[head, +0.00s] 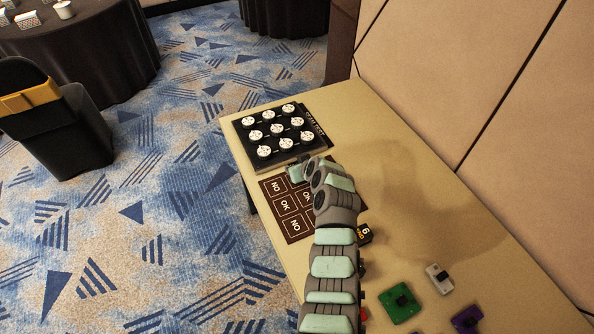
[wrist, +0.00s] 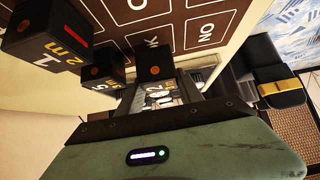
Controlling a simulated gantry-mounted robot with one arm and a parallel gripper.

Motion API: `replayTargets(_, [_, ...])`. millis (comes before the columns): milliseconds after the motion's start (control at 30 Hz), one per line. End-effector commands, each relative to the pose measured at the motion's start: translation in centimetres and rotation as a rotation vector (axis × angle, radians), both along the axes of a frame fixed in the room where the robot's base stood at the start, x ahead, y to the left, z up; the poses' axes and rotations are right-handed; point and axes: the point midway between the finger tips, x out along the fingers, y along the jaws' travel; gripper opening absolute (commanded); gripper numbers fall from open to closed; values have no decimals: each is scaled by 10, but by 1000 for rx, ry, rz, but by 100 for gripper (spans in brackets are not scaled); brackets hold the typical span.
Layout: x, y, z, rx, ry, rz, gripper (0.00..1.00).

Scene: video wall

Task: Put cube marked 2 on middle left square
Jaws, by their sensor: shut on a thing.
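In the head view my gripper (head: 300,172) is over the far end of the brown board (head: 291,216), and the held cube cannot be made out. The board has squares reading NO and OK; my arm hides part of it. It also shows in the wrist view (wrist: 180,32), beyond the cube. I cannot tell how far the cube is above it.
In the wrist view, a cube marked 5 (wrist: 103,68) and a larger-looking cube (wrist: 48,42) are left of the held one. In the head view, a black board with white discs (head: 302,147) lies beyond. A cube marked 6 (head: 364,233) and a green block (head: 398,303) are nearer.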

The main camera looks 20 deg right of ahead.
Motion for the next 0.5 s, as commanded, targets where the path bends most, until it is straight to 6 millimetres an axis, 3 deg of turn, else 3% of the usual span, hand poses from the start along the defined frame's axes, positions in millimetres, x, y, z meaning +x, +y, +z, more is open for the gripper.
replayTargets(100, [-1,1,-17,2,3,1,1])
replayTargets(467, [0,0,-21,0,1,0,1])
replayTargets(500, [0,0,-21,0,1,0,44])
